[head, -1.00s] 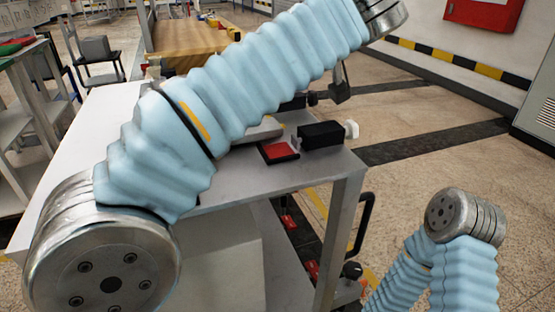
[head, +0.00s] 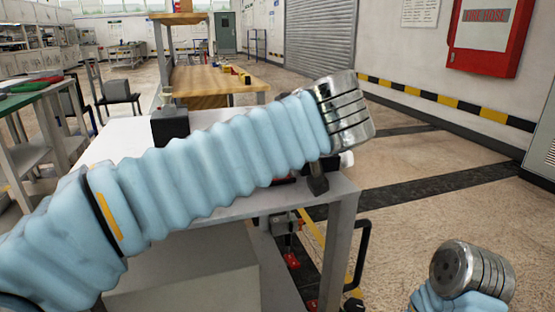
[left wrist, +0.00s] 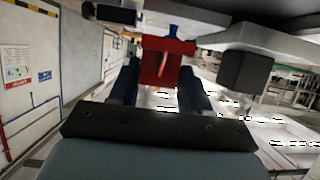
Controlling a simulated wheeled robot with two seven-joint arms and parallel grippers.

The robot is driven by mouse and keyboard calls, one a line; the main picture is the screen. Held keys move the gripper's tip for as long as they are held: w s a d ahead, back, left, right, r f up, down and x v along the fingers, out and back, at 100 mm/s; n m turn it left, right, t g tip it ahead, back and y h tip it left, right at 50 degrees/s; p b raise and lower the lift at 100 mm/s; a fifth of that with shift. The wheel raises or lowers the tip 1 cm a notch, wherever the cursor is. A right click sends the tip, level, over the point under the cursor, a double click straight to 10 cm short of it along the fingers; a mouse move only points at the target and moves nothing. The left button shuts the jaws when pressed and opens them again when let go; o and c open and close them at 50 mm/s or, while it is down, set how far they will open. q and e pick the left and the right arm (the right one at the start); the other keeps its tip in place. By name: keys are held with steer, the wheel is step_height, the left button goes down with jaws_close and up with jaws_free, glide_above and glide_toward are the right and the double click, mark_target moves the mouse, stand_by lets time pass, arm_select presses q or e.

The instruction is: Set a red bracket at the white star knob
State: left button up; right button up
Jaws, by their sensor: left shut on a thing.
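In the left wrist view a red bracket (left wrist: 166,62) sits between the two dark fingers of my left gripper (left wrist: 160,88), which is shut on it. A small blue part shows at the bracket's edge. In the head view my left arm crosses the table and hides most of this gripper and the bracket. A white knob (head: 347,159) shows just past the arm at the table's right end; its star shape is too small to tell. The black block (left wrist: 115,14) appears at the top left of the wrist view. My right gripper is out of view.
The grey-white table (head: 115,140) carries a dark block (head: 170,125) at its back, also in the wrist view (left wrist: 245,72). A black handle (head: 362,250) sticks out at the table's right. A wooden bench (head: 215,80) stands behind. Floor to the right is open.

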arm_select(q)
steer(key=shift+w+f, duration=0.65)
steer(key=shift+f, duration=0.1)
steer(key=shift+w+d+f+b, duration=0.15)
steer(key=shift+w+f, duration=0.25)
steer(key=shift+f, duration=0.85)
steer(key=shift+w+a+f+b, duration=0.15)
steer(key=shift+w+f, duration=0.25)
steer(key=shift+f, duration=0.85)
steer(key=shift+d, duration=0.1)
steer(key=shift+f+b, duration=0.2)
steer(key=shift+b, duration=0.1)
steer(key=o, duration=0.9)
steer(key=shift+o, duration=0.2)
steer(key=shift+r, duration=0.1)
steer(key=shift+r+p, duration=0.2)
steer(key=shift+p, duration=0.15)
steer(key=v, duration=1.2)
